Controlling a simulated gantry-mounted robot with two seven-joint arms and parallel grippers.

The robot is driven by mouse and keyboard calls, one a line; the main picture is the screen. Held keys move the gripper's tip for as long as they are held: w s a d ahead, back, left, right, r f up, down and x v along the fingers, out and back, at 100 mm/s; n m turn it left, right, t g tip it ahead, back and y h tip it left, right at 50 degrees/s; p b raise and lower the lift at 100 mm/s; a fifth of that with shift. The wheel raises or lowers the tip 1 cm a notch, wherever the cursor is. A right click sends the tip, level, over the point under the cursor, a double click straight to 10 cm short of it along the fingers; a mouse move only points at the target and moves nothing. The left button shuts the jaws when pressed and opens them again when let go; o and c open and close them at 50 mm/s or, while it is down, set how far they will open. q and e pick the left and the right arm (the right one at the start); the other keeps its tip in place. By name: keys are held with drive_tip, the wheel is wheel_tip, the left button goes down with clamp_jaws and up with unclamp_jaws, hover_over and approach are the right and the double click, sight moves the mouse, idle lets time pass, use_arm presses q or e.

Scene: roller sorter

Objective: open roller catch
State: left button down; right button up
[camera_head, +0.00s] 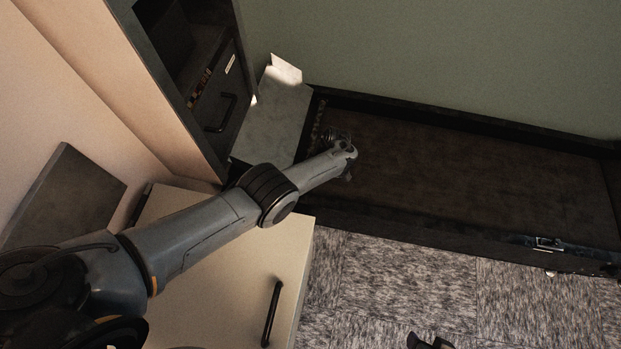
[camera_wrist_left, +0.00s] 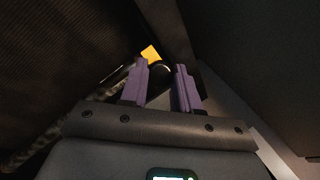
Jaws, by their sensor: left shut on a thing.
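The roller sorter (camera_head: 480,160) is a long dark bed with a raised black frame in the head view. My left gripper (camera_head: 338,158) is at its left end, low over the bed, and looks small and partly hidden by my arm. In the left wrist view, the purple fingers of my left gripper (camera_wrist_left: 161,75) stand on either side of a dark rounded part (camera_wrist_left: 160,68), and the gripper is shut on it. I cannot tell for certain that this part is the catch. At the bottom edge of the head view, a dark tip (camera_head: 430,343) may be my right gripper; its jaws cannot be made out.
A metal latch (camera_head: 547,243) sits on the bed's front edge at right. A grey panel (camera_head: 275,118) and a dark cabinet with a drawer (camera_head: 222,105) stand left of the bed. A cream cabinet (camera_head: 225,285) lies under my left arm. The carpet in front is clear.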

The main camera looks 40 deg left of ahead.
use_arm(q)
drive_tip(key=c, duration=0.8)
unclamp_jaws()
drive_tip(key=shift+p+v, duration=1.7)
drive_tip(key=shift+v, duration=3.7)
drive_tip(key=shift+c, duration=0.4)
